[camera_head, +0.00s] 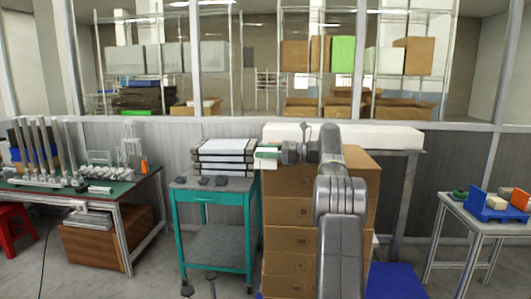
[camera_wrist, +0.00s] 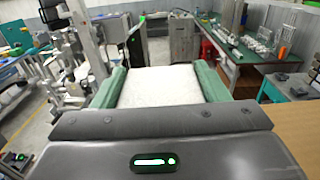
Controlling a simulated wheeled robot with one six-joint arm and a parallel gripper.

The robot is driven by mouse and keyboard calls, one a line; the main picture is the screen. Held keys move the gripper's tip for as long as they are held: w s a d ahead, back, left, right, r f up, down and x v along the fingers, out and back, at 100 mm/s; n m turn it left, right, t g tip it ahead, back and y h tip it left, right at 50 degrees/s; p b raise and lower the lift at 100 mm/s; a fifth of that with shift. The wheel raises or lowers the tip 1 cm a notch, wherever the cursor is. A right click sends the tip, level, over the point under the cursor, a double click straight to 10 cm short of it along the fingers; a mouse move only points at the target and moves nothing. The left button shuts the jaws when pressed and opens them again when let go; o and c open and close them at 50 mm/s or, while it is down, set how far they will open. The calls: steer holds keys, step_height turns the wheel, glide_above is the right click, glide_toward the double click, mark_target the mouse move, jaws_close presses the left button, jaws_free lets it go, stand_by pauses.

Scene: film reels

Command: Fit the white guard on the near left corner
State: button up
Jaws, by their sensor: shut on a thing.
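My gripper (camera_head: 267,151) has green fingers and points left, level with the top of the cardboard box stack (camera_head: 289,213). It is shut on the white guard (camera_head: 262,157), of which only a small part shows in the head view. In the wrist view, the guard (camera_wrist: 166,85) is a broad white piece between the two green fingers (camera_wrist: 160,88). The gripper is at the stack's upper left edge; I cannot tell whether the guard touches it. My arm hides much of the stack's right side. A brown surface, likely the box top (camera_wrist: 297,122), shows at the lower right.
A teal cart (camera_head: 211,196) stands left of the stack, with layered white-and-dark items (camera_head: 224,154) and several small dark pieces (camera_head: 203,180) on top. A green-topped workbench (camera_head: 125,187) is farther left. A small table (camera_head: 481,218) with a blue bin (camera_head: 490,208) is at right.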

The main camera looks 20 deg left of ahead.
steer(key=shift+s+f+p, duration=0.1)
steer(key=shift+f+p, duration=0.3)
steer(key=shift+f, duration=0.3)
steer(key=o, duration=1)
steer(key=shift+f, duration=0.2)
steer(key=shift+r+b, duration=0.2)
steer(key=shift+b, duration=0.25)
steer(key=v, duration=0.4)
steer(key=r+v, duration=0.1)
steer(key=v, duration=0.7)
steer(key=shift+r, duration=0.25)
